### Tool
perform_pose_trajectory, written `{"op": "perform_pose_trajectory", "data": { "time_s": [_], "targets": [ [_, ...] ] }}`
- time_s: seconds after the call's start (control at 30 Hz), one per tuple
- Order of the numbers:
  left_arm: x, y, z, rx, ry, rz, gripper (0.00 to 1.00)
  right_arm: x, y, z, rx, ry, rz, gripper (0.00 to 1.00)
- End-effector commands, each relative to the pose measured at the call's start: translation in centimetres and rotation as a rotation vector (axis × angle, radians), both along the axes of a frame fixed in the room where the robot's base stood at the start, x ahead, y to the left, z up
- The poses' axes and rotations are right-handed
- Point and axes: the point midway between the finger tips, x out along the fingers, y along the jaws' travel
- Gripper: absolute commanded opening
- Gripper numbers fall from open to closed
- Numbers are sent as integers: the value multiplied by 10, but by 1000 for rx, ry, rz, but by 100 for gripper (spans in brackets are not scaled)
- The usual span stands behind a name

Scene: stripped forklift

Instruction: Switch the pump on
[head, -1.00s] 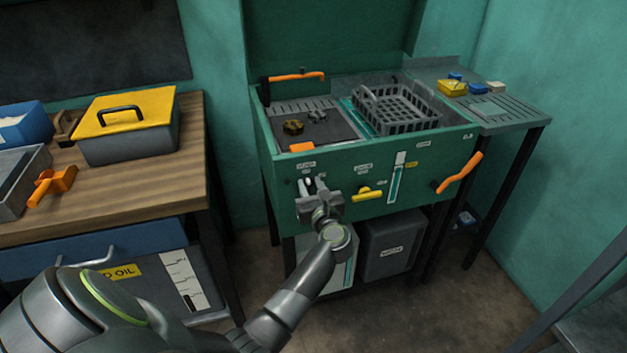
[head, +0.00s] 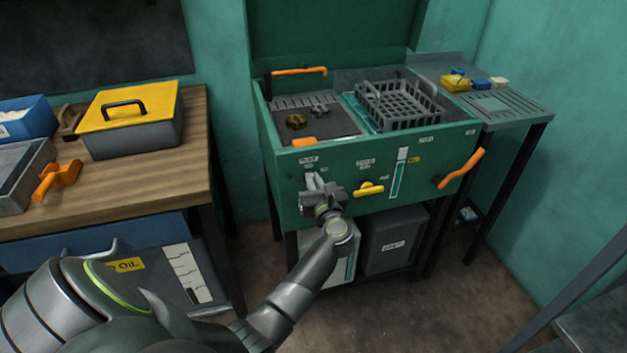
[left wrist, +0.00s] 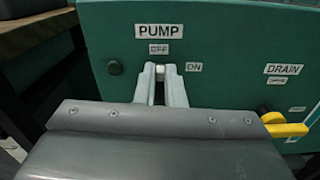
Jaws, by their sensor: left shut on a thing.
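The green wash station's front panel (head: 290,205) carries the pump switch at its left end. In the left wrist view the label PUMP (left wrist: 160,31) is above, with an OFF label (left wrist: 159,49) under it and an ON label (left wrist: 194,67) to the right. My left gripper (left wrist: 161,80) reaches the panel just below OFF, its pale fingers shut on the pump switch (left wrist: 160,69). Only a small pale tip of the switch shows between the fingers, under OFF; the rest is hidden. In the head view my left gripper (head: 314,181) is at the same spot. My right gripper is not in view.
A yellow drain handle (head: 369,188) is close to the right of my gripper. An orange lever (head: 461,168) sticks out at the panel's right end. A grey basket (head: 400,106) stands in the basin. A wooden bench (head: 150,170) is to the left.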

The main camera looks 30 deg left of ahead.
Motion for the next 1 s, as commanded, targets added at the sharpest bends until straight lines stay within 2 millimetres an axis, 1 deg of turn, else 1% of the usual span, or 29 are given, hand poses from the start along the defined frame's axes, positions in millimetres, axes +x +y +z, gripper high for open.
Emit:
{"op": "perform_pose_trajectory", "data": {
  "time_s": [0.03, 0.37, 1.0],
  "targets": [
    [1, 0, 2, 17, 21, 0, 0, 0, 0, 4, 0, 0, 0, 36],
    [5, -4, 3, 198, 232, 0, 0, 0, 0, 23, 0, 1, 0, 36],
    [12, -9, -4, 582, 677, -1, 0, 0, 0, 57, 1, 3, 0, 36]
  ]
}}
